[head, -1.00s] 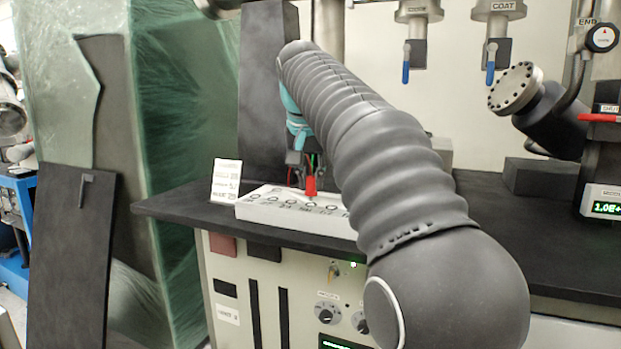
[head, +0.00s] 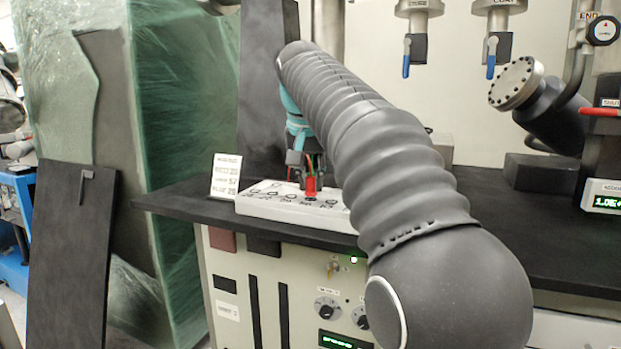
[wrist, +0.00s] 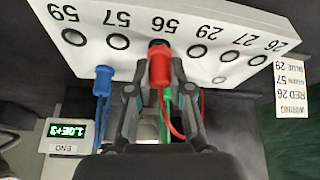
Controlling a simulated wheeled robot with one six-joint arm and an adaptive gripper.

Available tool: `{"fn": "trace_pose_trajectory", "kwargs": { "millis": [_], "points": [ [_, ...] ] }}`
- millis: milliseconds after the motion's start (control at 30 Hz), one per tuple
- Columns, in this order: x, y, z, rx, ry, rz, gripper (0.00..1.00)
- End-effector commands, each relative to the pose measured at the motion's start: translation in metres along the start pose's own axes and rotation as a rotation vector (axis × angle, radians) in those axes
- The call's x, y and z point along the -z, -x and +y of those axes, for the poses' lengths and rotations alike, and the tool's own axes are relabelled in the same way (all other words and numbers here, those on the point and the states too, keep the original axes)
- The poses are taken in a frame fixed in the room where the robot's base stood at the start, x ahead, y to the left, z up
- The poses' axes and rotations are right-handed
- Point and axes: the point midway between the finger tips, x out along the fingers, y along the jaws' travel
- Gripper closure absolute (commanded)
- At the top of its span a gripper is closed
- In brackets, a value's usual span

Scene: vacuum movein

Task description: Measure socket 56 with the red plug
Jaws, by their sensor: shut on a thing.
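My gripper (wrist: 158,95) is shut on the red plug (wrist: 160,70). The plug's dark front end is at the socket labelled 56 on the white socket box (wrist: 190,18) in the wrist view and covers that socket. I cannot tell whether it is seated in it. In the head view the red plug (head: 310,187) is low at the box (head: 290,211), below my gripper (head: 307,170). A red lead trails back from the plug. A blue plug (wrist: 104,80) and a partly hidden green one (wrist: 167,95) are beside my fingers.
Open sockets labelled 57 (wrist: 118,41) and 29 (wrist: 198,51) flank the plug. A wiring card (wrist: 290,90) reads red 26, green 57, blue 29. A gauge display (wrist: 66,131) is lit.

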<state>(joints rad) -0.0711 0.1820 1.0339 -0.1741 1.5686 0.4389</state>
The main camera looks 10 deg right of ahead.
Motion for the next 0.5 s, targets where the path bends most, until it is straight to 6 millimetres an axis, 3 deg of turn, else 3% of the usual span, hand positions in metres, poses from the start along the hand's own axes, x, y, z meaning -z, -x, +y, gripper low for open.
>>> {"fn": "trace_pose_trajectory", "kwargs": {
  "millis": [500],
  "points": [
    [-0.0027,-0.0062,0.0001,0.0,0.0,0.001,1.0]
  ]
}}
